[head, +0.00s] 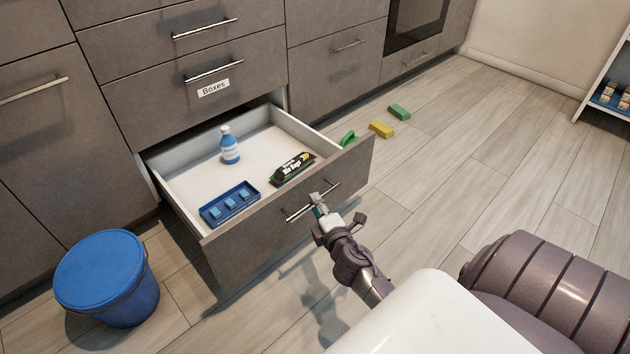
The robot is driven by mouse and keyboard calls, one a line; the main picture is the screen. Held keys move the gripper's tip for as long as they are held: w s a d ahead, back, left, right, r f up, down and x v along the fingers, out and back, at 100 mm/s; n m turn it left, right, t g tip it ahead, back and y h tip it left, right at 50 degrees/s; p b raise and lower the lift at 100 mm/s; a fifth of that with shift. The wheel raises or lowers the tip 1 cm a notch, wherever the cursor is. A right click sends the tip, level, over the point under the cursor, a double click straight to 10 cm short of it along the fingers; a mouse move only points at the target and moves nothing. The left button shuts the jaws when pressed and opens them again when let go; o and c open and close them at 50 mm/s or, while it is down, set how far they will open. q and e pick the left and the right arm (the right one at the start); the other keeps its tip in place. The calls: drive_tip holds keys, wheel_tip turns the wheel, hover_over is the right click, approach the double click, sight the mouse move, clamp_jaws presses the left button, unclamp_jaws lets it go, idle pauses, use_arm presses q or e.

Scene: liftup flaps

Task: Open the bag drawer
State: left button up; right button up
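The lowest drawer (262,255) of the grey cabinet stands pulled far out. In it lie a black and green pack of bin bags (293,169), an upright blue bottle (229,147) and a blue tray (230,204) with small blue blocks. The drawer's bar handle (298,214) is on its front. My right gripper (319,205) is at this handle, its fingertips close together and seemingly closed around the bar; the contact is small in view. My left gripper is not in view.
A blue lidded bucket (108,278) stands left of the drawer. Green and yellow sponge-like blocks (381,129) lie on the floor beyond its right side. The drawer above, labelled "Boxes" (213,88), is shut. The floor to the right is mostly clear, with a shelf (606,115) far right.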

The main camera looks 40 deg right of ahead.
drive_tip(key=v, duration=0.9)
drive_tip(key=shift+s, duration=0.25)
drive_tip(key=shift+a+r, duration=0.1)
